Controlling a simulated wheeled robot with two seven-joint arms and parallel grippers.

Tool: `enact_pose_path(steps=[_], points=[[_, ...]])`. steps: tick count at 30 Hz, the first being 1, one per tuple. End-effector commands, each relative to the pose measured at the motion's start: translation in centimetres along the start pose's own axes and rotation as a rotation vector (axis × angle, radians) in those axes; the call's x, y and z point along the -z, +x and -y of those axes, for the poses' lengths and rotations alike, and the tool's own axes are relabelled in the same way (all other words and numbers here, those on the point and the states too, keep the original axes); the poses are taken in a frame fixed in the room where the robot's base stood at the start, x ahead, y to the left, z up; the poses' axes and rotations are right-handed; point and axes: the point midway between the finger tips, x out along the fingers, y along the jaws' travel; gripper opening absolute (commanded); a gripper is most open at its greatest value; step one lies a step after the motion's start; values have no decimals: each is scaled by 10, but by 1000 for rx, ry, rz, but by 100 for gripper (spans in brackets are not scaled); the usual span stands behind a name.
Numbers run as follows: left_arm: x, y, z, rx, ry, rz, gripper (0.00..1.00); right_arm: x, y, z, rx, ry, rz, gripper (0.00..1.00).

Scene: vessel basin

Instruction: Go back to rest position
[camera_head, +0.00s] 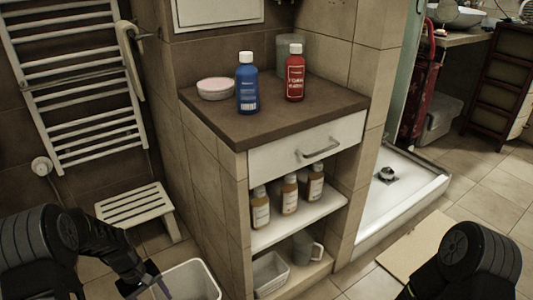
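My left arm comes in from the lower left, and my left gripper (152,285) is at the bottom edge beside the left side of a white bin (205,277). Its fingertips are cut off or too dark to tell whether they are open or shut. A small purplish strip shows by it; I cannot tell what it is. My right arm shows as a dark rounded link at the lower right. My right gripper is out of the picture below.
A counter (275,124) holds a blue bottle (247,85), a red bottle (294,78), a pink-topped bowl (215,90) and a greenish cup (288,45). Several amber bottles stand on the shelf below. A white stool (135,205) stands left; a shower tray (400,195) lies right.

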Motion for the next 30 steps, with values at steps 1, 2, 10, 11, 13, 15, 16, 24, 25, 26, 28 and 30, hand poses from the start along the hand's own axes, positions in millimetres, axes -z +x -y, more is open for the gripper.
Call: enact_pose_path(steps=[1,2,10,11,13,15,16,24,25,26,28,30], points=[[-4,10,-3,-8,28,-20,61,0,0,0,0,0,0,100],[-5,16,-6,-14,46,-36,61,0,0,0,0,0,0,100],[-69,88,-36,-81,297,-162,61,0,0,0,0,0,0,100],[-85,97,-40,-92,336,-173,61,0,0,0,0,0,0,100],[-127,115,-48,-120,425,-190,61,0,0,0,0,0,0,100],[-165,126,-52,-145,493,-191,61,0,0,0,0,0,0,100],[-180,130,-52,-154,516,-189,61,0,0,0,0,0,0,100],[-298,145,-39,-187,638,-42,61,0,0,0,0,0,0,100],[-306,140,-41,-188,651,-32,61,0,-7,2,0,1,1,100],[-304,123,-44,-188,645,-39,61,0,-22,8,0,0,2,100],[-307,106,-46,-188,644,-39,61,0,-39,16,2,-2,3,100],[-311,89,-48,-188,645,-36,61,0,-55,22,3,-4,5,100]])
